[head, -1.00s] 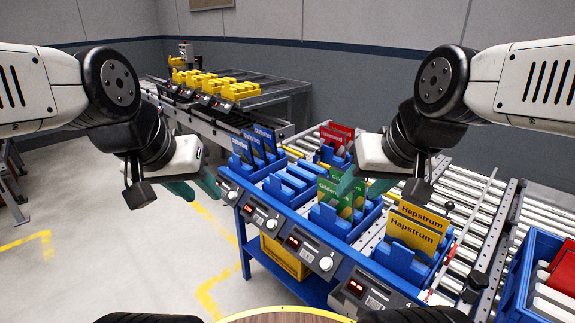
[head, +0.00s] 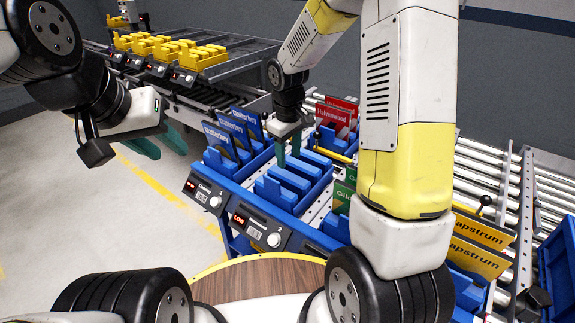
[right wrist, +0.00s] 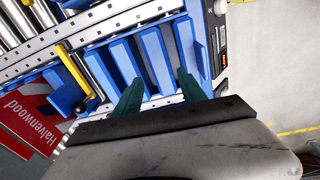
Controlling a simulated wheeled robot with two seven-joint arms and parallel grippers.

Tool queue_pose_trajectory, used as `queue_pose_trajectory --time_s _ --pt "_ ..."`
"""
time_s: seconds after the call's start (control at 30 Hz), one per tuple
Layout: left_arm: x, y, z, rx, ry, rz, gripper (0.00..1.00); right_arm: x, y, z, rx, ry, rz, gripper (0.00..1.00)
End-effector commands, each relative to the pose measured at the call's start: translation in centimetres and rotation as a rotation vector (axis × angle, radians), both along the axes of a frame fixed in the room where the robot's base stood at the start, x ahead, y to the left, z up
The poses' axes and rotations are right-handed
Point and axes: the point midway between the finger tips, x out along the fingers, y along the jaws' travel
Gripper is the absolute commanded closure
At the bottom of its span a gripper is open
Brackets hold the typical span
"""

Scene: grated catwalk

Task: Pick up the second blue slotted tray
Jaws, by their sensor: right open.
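The second blue slotted tray (head: 285,195) holds no cards and sits on the rack between the tray with Clatterbrey cards and the one with green cards. Its slotted ridges also show in the right wrist view (right wrist: 125,62). My right gripper (head: 288,154) points down at the tray's far part with its teal fingers apart. In the right wrist view the open fingers (right wrist: 160,90) lie over the tray's ridges with nothing held; I cannot tell whether they touch it. My left gripper (head: 161,144) is empty, fingers apart, left of the rack.
The Clatterbrey tray (head: 222,168) stands left of it. Red Halvenwood cards (head: 335,115) stand behind, also in the right wrist view (right wrist: 30,118). Yellow Hapstrum cards (head: 478,255) are at the right, partly behind my right arm. Rollers (head: 480,165) run behind; displays line the front.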

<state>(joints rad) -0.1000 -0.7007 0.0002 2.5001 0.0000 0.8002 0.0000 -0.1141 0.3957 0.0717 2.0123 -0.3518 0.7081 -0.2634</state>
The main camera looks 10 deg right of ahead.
Motion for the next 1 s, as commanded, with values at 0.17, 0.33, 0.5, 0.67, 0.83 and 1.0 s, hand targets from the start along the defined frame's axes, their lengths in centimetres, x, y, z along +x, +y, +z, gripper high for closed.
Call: queue_pose_trajectory --time_s 0.17,0.33,0.5,0.67,0.83,1.0 --pt "0.0 0.0 0.0 0.000 0.000 0.000 0.64 1.1 0.9 -3.7 -0.020 0.044 0.066 0.52" --pt "0.0 0.0 0.0 0.000 0.000 0.000 0.64 1.4 1.0 -5.5 -0.025 0.053 0.082 0.52" --pt "0.0 0.0 0.0 0.000 0.000 0.000 0.64 1.4 0.8 -7.3 -0.024 0.054 0.080 0.52" --pt "0.0 0.0 0.0 0.000 0.000 0.000 0.64 1.6 0.5 -9.6 -0.024 0.054 0.081 0.52" --pt "0.0 0.0 0.0 0.000 0.000 0.000 0.64 1.8 0.4 -11.7 -0.024 0.052 0.080 0.52" --pt "0.0 0.0 0.0 0.000 0.000 0.000 0.64 1.9 0.4 -12.1 -0.023 0.049 0.080 0.52"
